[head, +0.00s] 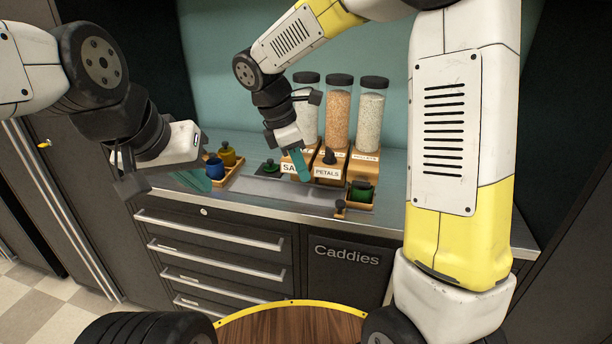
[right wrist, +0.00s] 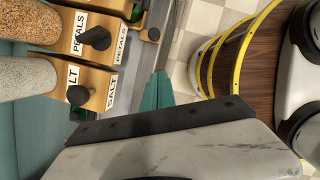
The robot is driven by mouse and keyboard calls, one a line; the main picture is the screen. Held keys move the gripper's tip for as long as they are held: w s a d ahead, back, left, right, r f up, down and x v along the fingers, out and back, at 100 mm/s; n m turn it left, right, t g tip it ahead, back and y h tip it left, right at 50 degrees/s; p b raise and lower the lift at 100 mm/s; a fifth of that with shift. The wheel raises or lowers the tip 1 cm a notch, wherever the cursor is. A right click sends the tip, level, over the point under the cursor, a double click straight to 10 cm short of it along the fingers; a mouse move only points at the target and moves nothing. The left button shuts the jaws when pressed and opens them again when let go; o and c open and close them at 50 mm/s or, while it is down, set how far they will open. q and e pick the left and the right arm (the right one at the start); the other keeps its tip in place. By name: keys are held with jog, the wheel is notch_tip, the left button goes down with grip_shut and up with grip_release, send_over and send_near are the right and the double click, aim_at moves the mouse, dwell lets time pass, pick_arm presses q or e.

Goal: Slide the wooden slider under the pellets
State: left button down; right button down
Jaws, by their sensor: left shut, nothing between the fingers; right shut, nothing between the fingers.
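Three clear dispensers with black lids stand on wooden bases on the counter. My left gripper (head: 196,179) is shut and empty at the left.
The middle dispenser (head: 338,108) is labelled PETALS. Blue and yellow containers (head: 215,167) sit in a wooden tray at the left. A small green item (head: 270,165) lies on the counter. Drawers (head: 210,232) and a Caddies cabinet (head: 346,258) are below.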

jog(key=shift+a+r, duration=0.2)
jog(key=shift+r, duration=0.35)
jog(key=shift+v, duration=2.05)
jog(key=s+r, duration=0.2)
jog(key=r, duration=0.1)
jog(key=s+a+r, duration=0.1)
jog(key=r, duration=0.1)
jog(key=s+d+f+m+t+y, duration=0.1)
jog(key=s+d+m+t+y, duration=0.4)
jog(key=s+d+m, duration=0.7)
jog(key=d+m, duration=0.1)
jog(key=m, duration=0.6)
jog(key=shift+s+d+f+t+y, duration=0.25)
jog(key=shift+s+f+t+y, duration=0.05)
jog(key=shift+s+y, duration=0.1)
